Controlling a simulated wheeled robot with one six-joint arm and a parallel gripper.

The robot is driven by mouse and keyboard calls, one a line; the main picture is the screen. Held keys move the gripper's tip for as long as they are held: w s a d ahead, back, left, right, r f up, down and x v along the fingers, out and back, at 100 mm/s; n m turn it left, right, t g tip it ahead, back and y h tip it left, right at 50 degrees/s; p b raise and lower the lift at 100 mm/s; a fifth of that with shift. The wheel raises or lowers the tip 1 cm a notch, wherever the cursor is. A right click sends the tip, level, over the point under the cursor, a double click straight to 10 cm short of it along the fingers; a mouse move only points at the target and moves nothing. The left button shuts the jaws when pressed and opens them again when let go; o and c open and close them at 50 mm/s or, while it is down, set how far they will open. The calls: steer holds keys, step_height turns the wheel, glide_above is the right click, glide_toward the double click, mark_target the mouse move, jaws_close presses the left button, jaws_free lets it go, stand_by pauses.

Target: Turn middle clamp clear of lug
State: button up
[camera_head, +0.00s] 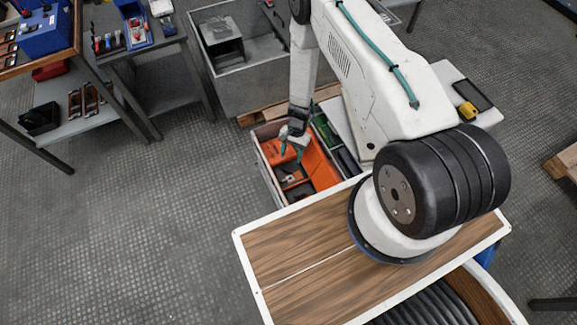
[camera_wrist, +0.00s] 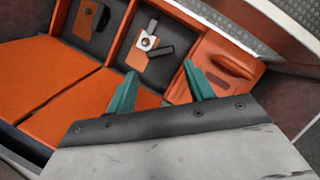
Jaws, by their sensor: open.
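The capacitor bank is an orange box (camera_head: 318,163) with dark compartments, and it also fills the upper part of the wrist view (camera_wrist: 50,65). In the wrist view, the middle compartment holds a metal lug (camera_wrist: 148,42) with a round bolt or nut on an orange base. A short black bar, apparently the middle clamp (camera_wrist: 160,52), lies beside the lug at a slant; I cannot tell whether it overlaps it. My gripper (camera_wrist: 160,67) is open, its two teal fingers spread on the near side of the clamp, with nothing visible between them. In the head view my gripper (camera_head: 291,150) hangs over the box.
A similar dark piece (camera_wrist: 90,18) sits in the left compartment. An orange part with a raised handle (camera_wrist: 232,66) is at the right. Upright divider walls separate the compartments. A grey metal bin (camera_head: 255,85) stands behind the box, and a workbench (camera_head: 165,85) is at the left.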

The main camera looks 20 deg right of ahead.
mark_target(288, 169)
steer(key=x, duration=0.7)
steer(key=shift+r, duration=0.1)
steer(key=c, duration=0.7)
